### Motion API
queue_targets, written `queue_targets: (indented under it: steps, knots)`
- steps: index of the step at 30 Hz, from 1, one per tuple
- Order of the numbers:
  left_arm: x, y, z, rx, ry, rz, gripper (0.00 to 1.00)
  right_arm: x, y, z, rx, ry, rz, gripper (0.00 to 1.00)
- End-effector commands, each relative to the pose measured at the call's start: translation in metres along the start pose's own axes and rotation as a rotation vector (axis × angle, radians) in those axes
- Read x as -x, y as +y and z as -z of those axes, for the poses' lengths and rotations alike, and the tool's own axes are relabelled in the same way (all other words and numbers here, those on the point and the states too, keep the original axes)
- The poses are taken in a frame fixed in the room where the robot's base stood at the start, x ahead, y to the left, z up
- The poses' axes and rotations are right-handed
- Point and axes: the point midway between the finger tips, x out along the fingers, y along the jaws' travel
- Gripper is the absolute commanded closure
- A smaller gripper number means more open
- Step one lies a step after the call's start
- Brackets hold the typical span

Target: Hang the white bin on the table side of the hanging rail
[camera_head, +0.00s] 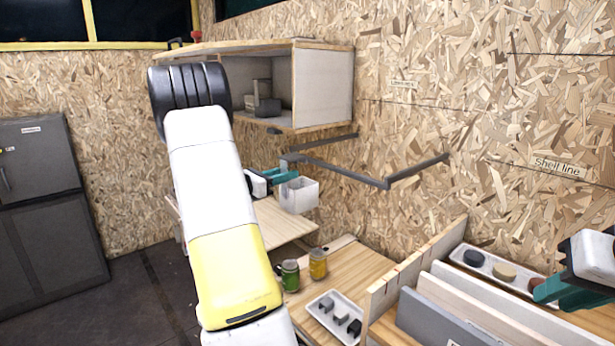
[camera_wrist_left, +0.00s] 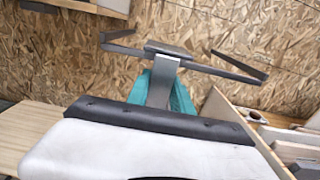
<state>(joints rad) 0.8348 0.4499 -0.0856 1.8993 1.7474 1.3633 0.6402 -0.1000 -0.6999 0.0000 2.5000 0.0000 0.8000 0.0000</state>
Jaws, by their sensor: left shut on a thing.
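The white bin (camera_head: 300,197) is a small open box near the left end of the hanging rail. The hanging rail (camera_head: 345,173) is a dark grey bar standing out from the chipboard wall on two arms; it also shows in the left wrist view (camera_wrist_left: 215,71). My left gripper (camera_head: 281,176) has its teal fingers at the bin's upper edge and is shut on it. In the left wrist view a grey hook-like piece (camera_wrist_left: 168,50) rises from between the fingers (camera_wrist_left: 166,92) and overlaps the rail; contact is unclear. My right gripper (camera_head: 568,291) is far right, partly cut off.
An open wall cabinet (camera_head: 323,88) hangs above the rail. Below are a wooden table (camera_head: 350,268), green (camera_head: 290,276) and yellow (camera_head: 318,263) jars, and a white tray (camera_head: 335,318). Upright boards (camera_head: 480,308) fill the lower right. Dark lockers (camera_head: 45,215) stand left.

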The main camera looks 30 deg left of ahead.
Motion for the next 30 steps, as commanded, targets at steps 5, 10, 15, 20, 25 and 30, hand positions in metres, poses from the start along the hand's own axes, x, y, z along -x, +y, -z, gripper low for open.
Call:
queue_targets:
  steps: [5, 10, 15, 20, 25, 30]
  knots:
    - [-0.015, -0.001, 0.000, -0.001, 0.000, 0.002, 1.00, 0.000, 0.000, 0.000, 0.000, 0.000, 0.000, 0.78]
    - [-0.029, 0.000, 0.000, 0.000, 0.000, 0.001, 1.00, 0.000, 0.000, 0.000, 0.000, 0.000, 0.000, 0.78]
    - [-0.043, -0.001, 0.000, 0.000, 0.000, 0.003, 1.00, 0.000, 0.000, 0.000, 0.000, 0.000, 0.000, 0.78]
    - [-0.055, -0.001, 0.000, 0.000, -0.001, 0.001, 1.00, 0.000, 0.000, 0.000, 0.000, 0.000, 0.000, 0.78]
    - [-0.069, -0.001, 0.000, 0.000, 0.000, 0.001, 1.00, 0.000, 0.000, 0.000, 0.000, 0.000, 0.000, 0.78]
    - [-0.083, -0.001, 0.000, -0.001, -0.001, 0.002, 1.00, 0.000, 0.000, 0.000, 0.000, 0.000, 0.000, 0.78]
